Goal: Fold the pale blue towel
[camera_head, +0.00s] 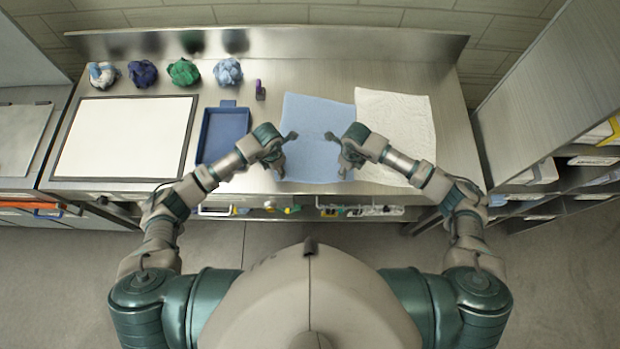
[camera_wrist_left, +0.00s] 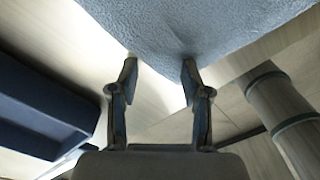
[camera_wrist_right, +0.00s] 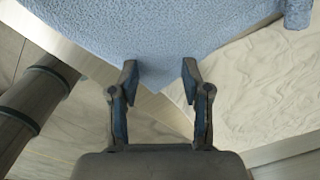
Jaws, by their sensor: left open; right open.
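The pale blue towel (camera_head: 312,120) lies flat and spread out on the metal counter, between the blue tray and a white towel. My left gripper (camera_head: 286,154) is open at the towel's left edge. In the left wrist view its fingers (camera_wrist_left: 158,80) are apart, with the towel's blue edge (camera_wrist_left: 200,28) just beyond the tips. My right gripper (camera_head: 335,153) is open over the towel's right part. In the right wrist view its fingers (camera_wrist_right: 160,78) are apart and a towel corner (camera_wrist_right: 155,45) shows between and beyond the tips. I cannot tell whether either gripper touches the cloth.
A white towel (camera_head: 400,125) lies right of the blue one. A blue tray (camera_head: 222,140) and a white board (camera_head: 120,138) lie to the left. Several crumpled cloths, one green (camera_head: 183,72), sit at the back left, near a small dark purple item (camera_head: 260,90).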

